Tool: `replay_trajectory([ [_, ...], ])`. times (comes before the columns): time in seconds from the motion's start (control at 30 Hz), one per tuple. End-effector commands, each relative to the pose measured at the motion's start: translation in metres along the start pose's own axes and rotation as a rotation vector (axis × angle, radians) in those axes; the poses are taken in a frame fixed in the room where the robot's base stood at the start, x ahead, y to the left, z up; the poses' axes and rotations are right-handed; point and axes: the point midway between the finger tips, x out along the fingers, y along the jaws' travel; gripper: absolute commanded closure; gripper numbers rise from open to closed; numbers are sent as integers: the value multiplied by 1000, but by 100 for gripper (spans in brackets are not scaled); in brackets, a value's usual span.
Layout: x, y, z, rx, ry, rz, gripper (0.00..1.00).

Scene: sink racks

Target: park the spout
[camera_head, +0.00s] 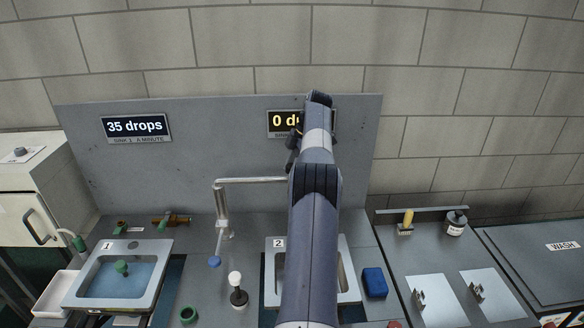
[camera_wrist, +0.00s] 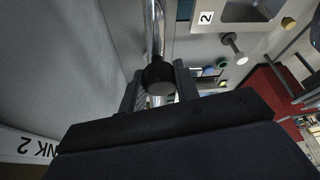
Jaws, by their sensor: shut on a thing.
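The spout (camera_head: 250,181) is a chrome pipe on an upright post between the two sinks, its horizontal arm reaching right until my arm hides it. My gripper (camera_wrist: 160,88) is shut on this knob end. In the head view, my arm hides most of the gripper and the spout's tip. Sink 1 (camera_head: 78,298) holds water and a green plug (camera_head: 121,267). Sink 2 (camera_head: 272,298) is partly behind my arm.
The left display (camera_head: 136,126) reads 35 drops; the right display (camera_head: 281,122) reads 0, partly covered.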

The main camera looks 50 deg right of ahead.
Motion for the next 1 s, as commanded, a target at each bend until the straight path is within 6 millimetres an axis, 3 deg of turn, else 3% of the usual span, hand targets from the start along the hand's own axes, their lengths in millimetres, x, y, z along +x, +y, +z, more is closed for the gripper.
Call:
replay_trajectory([
  [0.03,-3,2,-2,-7,-1,14,100],
  [0.07,-3,2,-3,-7,-1,14,69],
  [0.3,-2,2,-2,-4,0,10,49],
  [1.0,-1,-6,-2,32,0,19,48],
])
